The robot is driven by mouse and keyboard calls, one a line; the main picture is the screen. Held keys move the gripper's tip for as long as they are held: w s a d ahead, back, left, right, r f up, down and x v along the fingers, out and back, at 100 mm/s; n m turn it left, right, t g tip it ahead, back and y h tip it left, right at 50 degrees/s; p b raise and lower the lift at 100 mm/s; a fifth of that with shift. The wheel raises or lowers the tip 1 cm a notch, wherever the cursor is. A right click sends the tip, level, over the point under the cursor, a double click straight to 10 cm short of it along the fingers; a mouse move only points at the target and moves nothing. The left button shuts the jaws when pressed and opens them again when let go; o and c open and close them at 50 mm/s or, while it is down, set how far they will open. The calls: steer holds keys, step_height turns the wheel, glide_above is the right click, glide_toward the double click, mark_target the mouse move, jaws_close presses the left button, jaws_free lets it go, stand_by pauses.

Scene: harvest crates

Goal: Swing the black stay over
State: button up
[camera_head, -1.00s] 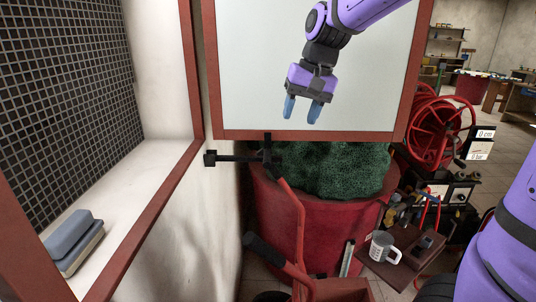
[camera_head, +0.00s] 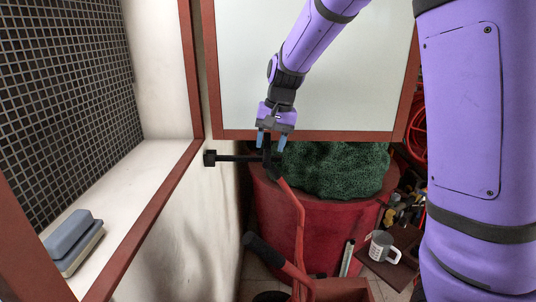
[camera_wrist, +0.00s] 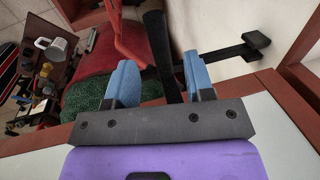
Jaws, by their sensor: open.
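The black stay (camera_head: 238,158) is a dark bar below the red-framed white panel (camera_head: 315,70). Its left end is a square block (camera_head: 209,158) near the pale wall, and its right end has a short upright black piece. My gripper (camera_head: 271,143) points down at that right end, its blue fingers open. In the wrist view a black upright piece (camera_wrist: 160,45) shows between the two fingers (camera_wrist: 162,82), with a gap to each side. The stay's bar and end block (camera_wrist: 256,41) extend to the right there. Whether a finger touches the stay cannot be told.
A red tub (camera_head: 275,215) with dark green netting stands below the panel. A red bar with a black grip (camera_head: 265,248) rises close to the stay. A mug (camera_head: 381,246) sits on a brown board at right. A blue-grey block (camera_head: 72,235) lies on the left sill.

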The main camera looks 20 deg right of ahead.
mark_target(268, 155)
steer(key=shift+w+a+f, duration=0.1)
steer(key=shift+a+f, duration=0.05)
steer(key=shift+f, duration=0.8)
steer(key=shift+a+f, duration=0.15)
steer(key=shift+f, duration=0.8)
steer(key=shift+c, duration=0.3)
jaws_close()
